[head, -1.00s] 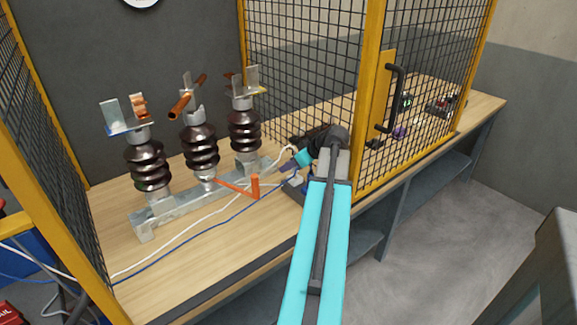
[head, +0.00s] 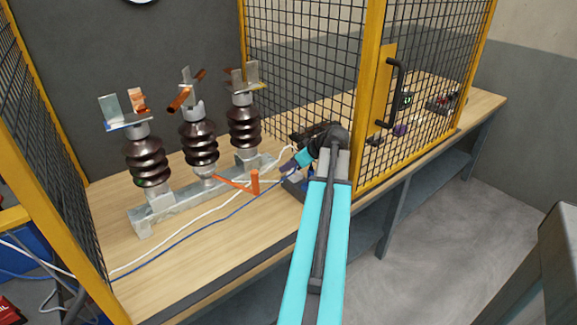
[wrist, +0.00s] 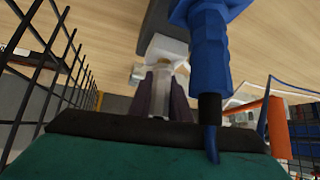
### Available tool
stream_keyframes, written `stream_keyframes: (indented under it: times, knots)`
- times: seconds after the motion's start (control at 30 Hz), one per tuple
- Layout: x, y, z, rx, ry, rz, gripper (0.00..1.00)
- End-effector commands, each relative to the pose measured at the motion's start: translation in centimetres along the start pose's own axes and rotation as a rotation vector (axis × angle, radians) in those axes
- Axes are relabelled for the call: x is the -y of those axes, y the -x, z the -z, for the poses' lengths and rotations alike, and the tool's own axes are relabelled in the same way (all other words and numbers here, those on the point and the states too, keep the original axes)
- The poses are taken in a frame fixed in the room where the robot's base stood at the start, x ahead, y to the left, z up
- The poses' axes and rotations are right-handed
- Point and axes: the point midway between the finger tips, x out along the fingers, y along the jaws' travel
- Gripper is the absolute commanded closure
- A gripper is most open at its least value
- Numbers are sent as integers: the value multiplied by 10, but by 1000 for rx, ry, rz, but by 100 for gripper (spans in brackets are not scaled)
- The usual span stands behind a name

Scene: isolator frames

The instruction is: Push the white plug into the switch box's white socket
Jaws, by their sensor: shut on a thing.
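My gripper (wrist: 160,98) is shut on the white plug (wrist: 159,88), which sits between its dark fingers in the wrist view. Just beyond the plug is a white part (wrist: 164,50) against the dark grey switch box (wrist: 157,22); I cannot tell whether the plug is inside the white socket or only in front of it. A blue plug (wrist: 210,50) with a blue cable stands at the box, right beside the held plug. In the head view my gripper (head: 286,170) is at the switch box, low at the bench front, and my arm hides much of the box.
An orange lever (head: 255,182) stands left of my gripper; its orange part also shows in the wrist view (wrist: 276,128). White (head: 205,214) and blue cables run along the bench. Insulators (head: 201,145) stand behind. The yellow-framed mesh door (head: 372,95) is close on the right.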

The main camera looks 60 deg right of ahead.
Motion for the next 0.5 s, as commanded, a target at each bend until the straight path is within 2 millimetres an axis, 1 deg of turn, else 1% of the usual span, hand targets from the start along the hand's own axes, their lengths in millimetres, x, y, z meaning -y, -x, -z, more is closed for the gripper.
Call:
stream_keyframes:
  times: [0.33, 0.37, 0.4, 0.47, 0.5]
  knots:
    - [0, -4, -4, 0, 0, 0, 100]
    - [0, -4, -4, 0, 0, 0, 78]
    - [0, -4, -4, 0, 0, 0, 71]
    - [0, -4, -4, 0, 0, 0, 61]
    - [0, -4, -4, 0, 0, 0, 61]
